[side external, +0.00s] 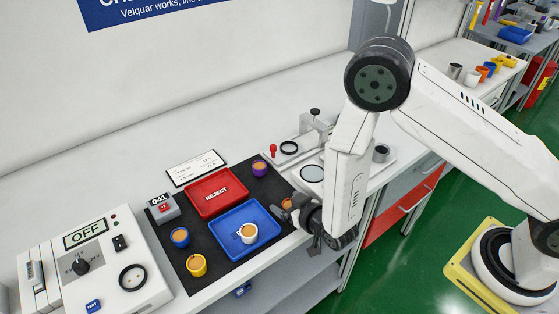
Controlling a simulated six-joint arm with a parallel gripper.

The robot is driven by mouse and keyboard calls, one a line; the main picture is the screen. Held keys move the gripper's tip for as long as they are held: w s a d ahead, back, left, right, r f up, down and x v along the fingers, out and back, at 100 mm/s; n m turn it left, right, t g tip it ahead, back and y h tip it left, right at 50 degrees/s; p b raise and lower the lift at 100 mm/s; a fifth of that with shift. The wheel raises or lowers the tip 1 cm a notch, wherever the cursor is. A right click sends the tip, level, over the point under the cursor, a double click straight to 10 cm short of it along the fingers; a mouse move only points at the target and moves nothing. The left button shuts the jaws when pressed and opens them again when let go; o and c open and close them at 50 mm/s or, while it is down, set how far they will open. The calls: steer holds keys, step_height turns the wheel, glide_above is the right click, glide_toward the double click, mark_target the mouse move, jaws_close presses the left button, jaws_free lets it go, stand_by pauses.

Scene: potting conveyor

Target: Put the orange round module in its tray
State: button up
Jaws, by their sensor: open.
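An orange round module (287,203) stands at the right edge of the black mat, partly hidden by my gripper. My gripper (297,226) is open beside it, in front of the mat's right edge; I cannot tell whether they touch. A blue tray (226,246) lies on the mat to the left, with a white round module (248,233) in it. A red tray (203,204) marked REJECT lies behind the blue one and looks empty.
Blue (180,237), yellow (196,265) and purple (259,168) modules stand around the trays on the black mat (167,254). A small 041 display box (162,208) is at left. A control box (95,265) reads OFF. A clamp fixture (310,130) stands behind.

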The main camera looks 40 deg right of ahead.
steer(key=v, duration=1.1)
stand_by(0.5)
steer(key=w+d+g, duration=0.1)
steer(key=w+r+m+g, duration=0.1)
steer(key=g, duration=0.1)
steer(key=shift+w+d+r, duration=0.15)
steer(key=shift+w+d, duration=0.05)
steer(key=shift+d, duration=0.15)
steer(key=s+d+r+n+g, duration=0.1)
steer(key=s+d+r+g, duration=0.5)
steer(key=d+r, duration=0.3)
steer(key=d+g, duration=0.1)
steer(key=d, duration=0.2)
steer(key=shift+r+g, duration=0.35)
steer(key=shift+g, duration=0.05)
steer(key=shift+o, duration=0.5)
steer(key=shift+s, duration=0.15)
steer(key=shift+a, duration=0.1)
